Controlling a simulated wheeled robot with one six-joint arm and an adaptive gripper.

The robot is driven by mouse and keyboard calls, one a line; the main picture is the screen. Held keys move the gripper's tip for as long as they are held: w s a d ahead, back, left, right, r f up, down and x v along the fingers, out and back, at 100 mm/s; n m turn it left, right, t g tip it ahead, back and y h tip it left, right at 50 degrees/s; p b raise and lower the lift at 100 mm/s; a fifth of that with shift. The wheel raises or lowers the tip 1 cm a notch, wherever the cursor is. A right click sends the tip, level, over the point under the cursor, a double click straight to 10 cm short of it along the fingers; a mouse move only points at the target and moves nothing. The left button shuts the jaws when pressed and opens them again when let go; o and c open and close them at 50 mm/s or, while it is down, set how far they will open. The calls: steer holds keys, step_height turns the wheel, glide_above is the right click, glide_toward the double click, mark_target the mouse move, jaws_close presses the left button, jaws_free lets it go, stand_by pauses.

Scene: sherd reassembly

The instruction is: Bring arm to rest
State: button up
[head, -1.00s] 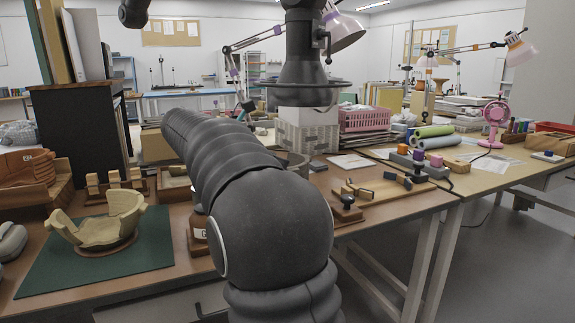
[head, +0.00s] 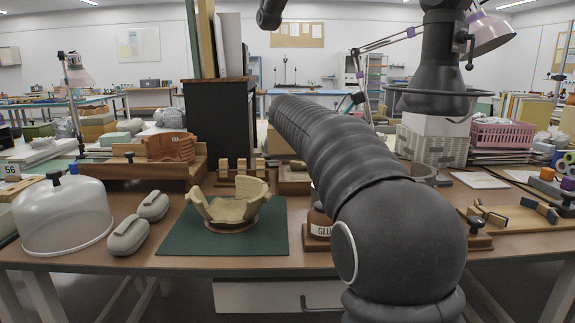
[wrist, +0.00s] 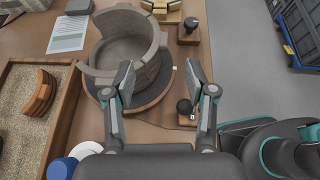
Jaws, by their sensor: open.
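My gripper (wrist: 160,78) shows in the wrist view with its two fingers spread apart and nothing between them. Beyond the fingertips stands a grey-brown vessel (wrist: 110,22) with an open, stepped wall, on a dark round turntable (wrist: 150,97). The left fingertip overlaps the vessel's near side in the picture; I cannot tell whether they touch. In the head view my arm's dark links cross the middle right and hide part of the table; my gripper is not seen there. A tan, partly built bowl (head: 235,209) sits on a green mat (head: 185,236).
In the wrist view, a sand tray (wrist: 70,104) with a brown sherd (wrist: 40,93) lies left; a blue box (wrist: 300,30) is far right. A pink crate (head: 500,137) stands right.

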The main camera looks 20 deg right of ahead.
steer(key=s+a+f+m+t+y, duration=0.7)
steer(key=s+a+f+m+y, duration=0.5)
steer(key=s+a+f+m, duration=0.4)
steer(key=s+a+f, duration=0.5)
steer(key=s+f, duration=0.3)
steer(key=s, duration=0.1)
steer(key=shift+s+t+y, duration=0.15)
steer(key=shift+t+y, duration=0.15)
